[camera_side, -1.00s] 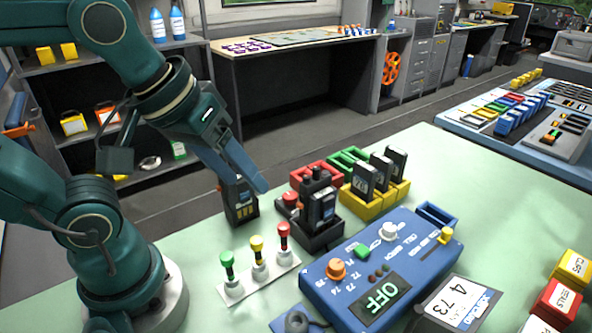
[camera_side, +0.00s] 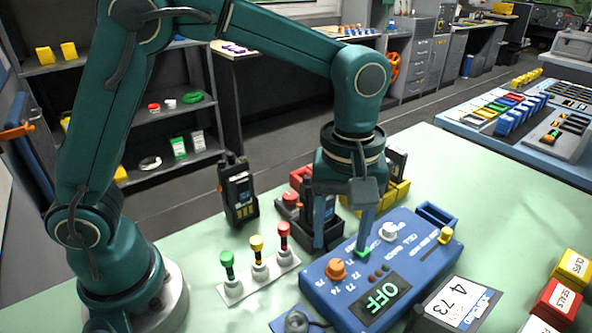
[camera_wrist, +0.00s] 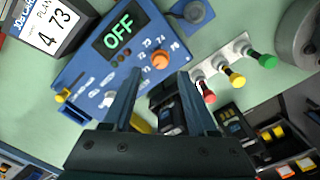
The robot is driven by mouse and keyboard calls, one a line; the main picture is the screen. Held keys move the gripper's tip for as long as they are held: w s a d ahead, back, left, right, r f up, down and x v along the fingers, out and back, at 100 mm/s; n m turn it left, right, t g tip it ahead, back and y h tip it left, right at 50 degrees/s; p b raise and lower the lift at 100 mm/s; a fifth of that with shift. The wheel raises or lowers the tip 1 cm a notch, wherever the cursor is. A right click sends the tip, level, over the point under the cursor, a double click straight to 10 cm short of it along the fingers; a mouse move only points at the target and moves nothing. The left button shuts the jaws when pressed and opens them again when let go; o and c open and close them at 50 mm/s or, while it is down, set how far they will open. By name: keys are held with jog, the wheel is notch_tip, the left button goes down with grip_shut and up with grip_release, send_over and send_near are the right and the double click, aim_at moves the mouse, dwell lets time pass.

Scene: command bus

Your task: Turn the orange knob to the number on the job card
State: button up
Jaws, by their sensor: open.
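The orange knob (camera_side: 336,268) sits on the blue control box (camera_side: 318,290), with numbers printed around it, among them 71, 72, 73 and 74. It also shows in the wrist view (camera_wrist: 160,60). The box display (camera_side: 382,297) reads OFF. My gripper (camera_side: 341,246) points down above the box's back edge, behind the knob, and is open and empty. In the wrist view (camera_wrist: 158,85) the knob lies just beyond the fingertips, between their lines.
A white knob (camera_side: 388,231) and a yellow lever (camera_side: 445,235) are on the box. Green, yellow and red levers (camera_side: 283,232) stand left of it. A radio (camera_side: 238,190) stands behind them. Yellow and red blocks (camera_side: 557,301) sit at the right.

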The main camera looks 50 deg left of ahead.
aim_at(337, 264)
jog(key=shift+f, duration=2.5)
grip_shut()
